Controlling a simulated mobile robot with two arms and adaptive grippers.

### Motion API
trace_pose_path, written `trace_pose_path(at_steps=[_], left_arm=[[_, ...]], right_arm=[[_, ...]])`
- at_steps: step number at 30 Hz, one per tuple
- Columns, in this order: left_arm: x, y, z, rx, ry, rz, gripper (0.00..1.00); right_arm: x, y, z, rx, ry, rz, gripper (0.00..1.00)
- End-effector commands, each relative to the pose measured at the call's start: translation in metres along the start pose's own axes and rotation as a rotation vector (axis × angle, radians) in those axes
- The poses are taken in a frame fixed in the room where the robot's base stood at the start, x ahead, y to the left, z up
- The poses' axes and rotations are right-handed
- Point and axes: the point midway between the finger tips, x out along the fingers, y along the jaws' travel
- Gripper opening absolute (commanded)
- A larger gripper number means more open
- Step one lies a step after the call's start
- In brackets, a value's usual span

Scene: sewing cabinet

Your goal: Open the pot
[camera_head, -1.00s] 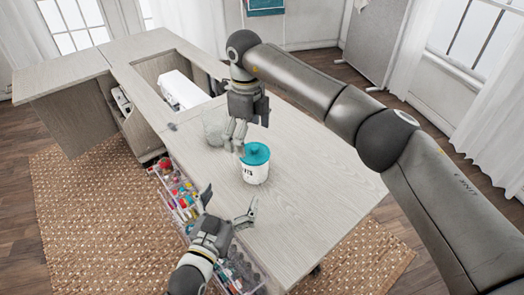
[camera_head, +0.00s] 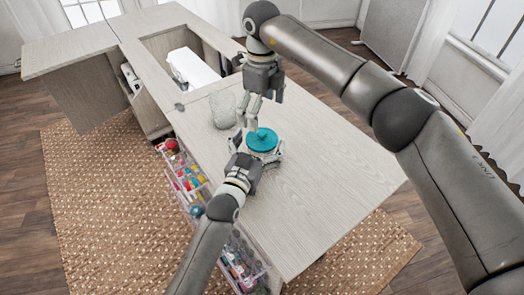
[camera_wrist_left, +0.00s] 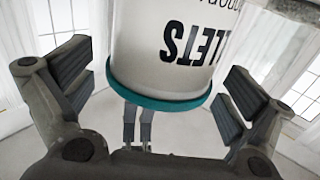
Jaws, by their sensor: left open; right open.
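The white pot with dark lettering (camera_wrist_left: 175,45) stands on the table, its teal lid (camera_head: 263,140) on top. My left gripper (camera_head: 256,152) is open around the pot, one finger on each side. In the left wrist view the pot appears upside down between the spread fingers (camera_wrist_left: 150,100), with the teal lid rim toward the palm; a gap shows at the left finger, and contact at the right is unclear. My right gripper (camera_head: 248,121) is open, pointing down just behind and left of the lid. Its fingers also show in the left wrist view (camera_wrist_left: 137,125).
A white sewing machine (camera_head: 192,70) sits in the cabinet recess. Clear bins of colourful supplies (camera_head: 190,185) hang along the table's left edge. The tabletop (camera_head: 325,170) right of the pot is clear.

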Motion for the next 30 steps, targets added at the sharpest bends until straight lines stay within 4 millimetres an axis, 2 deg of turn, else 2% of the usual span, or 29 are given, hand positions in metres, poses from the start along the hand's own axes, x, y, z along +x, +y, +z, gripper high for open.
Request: trace_pose_path(at_steps=[11,25,28,30], left_arm=[[0.005,0.0,0.0,0.0,0.001,0.0,0.99],[0.004,0.0,0.0,0.001,0.0,0.0,0.38],[0.004,0.0,0.0,0.001,0.0,0.0,0.37],[0.004,0.0,0.0,0.001,0.0,0.0,0.37]], right_arm=[[0.0,0.0,0.0,0.0,0.0,0.0,1.0],[0.0,0.0,0.0,0.0,0.0,0.0,1.0],[-0.004,0.0,0.001,-0.011,-0.001,-0.001,1.0],[-0.014,-0.001,0.002,-0.047,-0.001,-0.005,1.0]])
